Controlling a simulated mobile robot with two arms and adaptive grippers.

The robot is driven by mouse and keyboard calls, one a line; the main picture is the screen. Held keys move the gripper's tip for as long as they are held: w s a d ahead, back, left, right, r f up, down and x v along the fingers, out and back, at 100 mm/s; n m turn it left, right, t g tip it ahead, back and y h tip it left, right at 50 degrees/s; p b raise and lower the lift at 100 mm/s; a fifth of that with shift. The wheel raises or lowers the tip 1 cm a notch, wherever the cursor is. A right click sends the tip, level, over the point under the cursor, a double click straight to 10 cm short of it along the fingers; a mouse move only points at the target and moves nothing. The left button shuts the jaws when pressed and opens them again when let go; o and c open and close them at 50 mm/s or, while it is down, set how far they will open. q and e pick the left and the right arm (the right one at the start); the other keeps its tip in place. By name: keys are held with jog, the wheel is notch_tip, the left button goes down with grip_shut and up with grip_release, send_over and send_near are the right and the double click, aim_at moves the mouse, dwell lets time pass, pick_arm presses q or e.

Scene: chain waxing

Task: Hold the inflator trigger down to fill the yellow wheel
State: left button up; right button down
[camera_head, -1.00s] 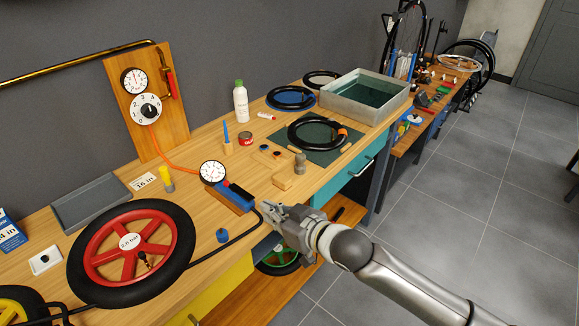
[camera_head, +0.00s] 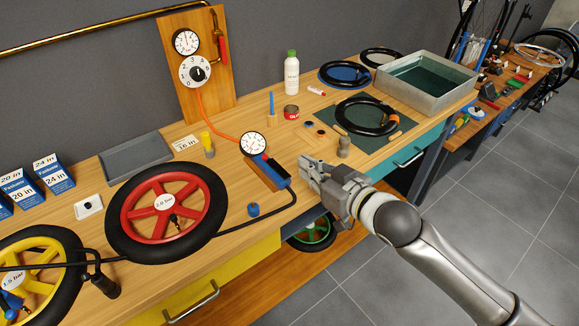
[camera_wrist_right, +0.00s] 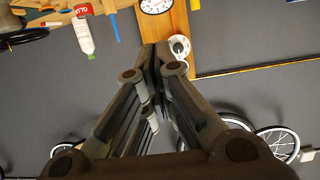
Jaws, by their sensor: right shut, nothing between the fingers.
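The inflator has a round white gauge (camera_head: 253,145) and a blue body (camera_head: 277,170) with a red part on top, on the bench. My right gripper (camera_head: 306,166) is shut and empty, just right of the inflator's near end; I cannot tell whether it touches. In the right wrist view its closed fingertips (camera_wrist_right: 155,50) point toward the wall board. The yellow wheel (camera_head: 45,255), labelled 1.5 bar, is at the lower left, partly cut off. A black hose (camera_head: 262,217) runs from the inflator toward the left. My left gripper is out of view.
A red wheel (camera_head: 205,207) labelled 2.0 bar lies between the yellow wheel and the inflator. A blue cap (camera_head: 253,210), a yellow-topped item (camera_head: 207,142) and a wooden block stand nearby. The wall board (camera_head: 222,90) carries a dial and gauge. A metal water tray (camera_head: 440,101) is farther back.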

aim_at(278, 170)
jog(key=shift+w+a+f+p, duration=0.4)
jog(key=shift+w+a+f, duration=0.3)
jog(key=shift+w+f, duration=0.3)
jog(key=shift+w+a+f+p, duration=0.45)
jog(key=shift+w+a+f, duration=0.25)
jog(key=shift+w+f, duration=0.25)
jog(key=shift+w+a+f+p, duration=0.4)
jog(key=shift+w+a+f, duration=0.3)
jog(key=shift+w+f, duration=0.3)
jog(key=f+b, duration=0.1)
jog(key=f+t+b, duration=0.1)
jog(key=b, duration=0.1)
jog(key=shift+s+y, duration=0.25)
jog(key=shift+y, duration=0.05)
jog(key=shift+d+r, duration=0.1)
jog(key=shift+r, duration=0.15)
